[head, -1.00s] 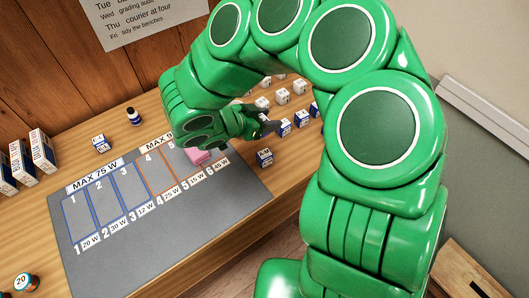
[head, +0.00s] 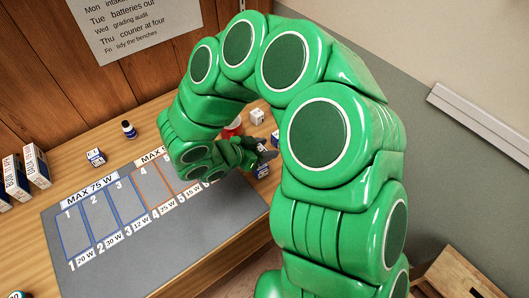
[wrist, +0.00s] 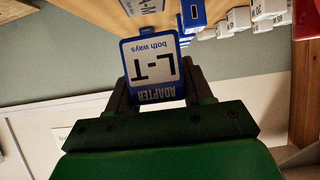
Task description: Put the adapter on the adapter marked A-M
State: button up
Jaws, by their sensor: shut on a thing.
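My gripper (head: 262,155) is shut on a blue and white adapter (wrist: 152,62), seen in the wrist view with its face upside down, reading "ADAPTER", "L-T" and "both ways". A finger stands at each side of it. Just beyond its far end is another white block (wrist: 143,6) with dark lettering, cut off by the frame edge; I cannot read whether it is marked A-M. In the head view a blue and white block (head: 262,171) shows just below my gripper. I cannot tell whether the held adapter touches anything.
A grey mat (head: 130,262) with numbered, outlined slots lies on the wooden bench. White blocks (wrist: 268,8) and a blue block (wrist: 195,14) stand beyond the adapter. A red object (head: 232,128) is behind my arm.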

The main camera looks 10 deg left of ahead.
jog(key=shift+f, duration=1.1)
jog(key=shift+f, duration=0.15)
jog(key=o, duration=1)
jog(key=shift+r, duration=0.2)
jog(key=shift+v, duration=6)
jog(key=shift+f, duration=0.1)
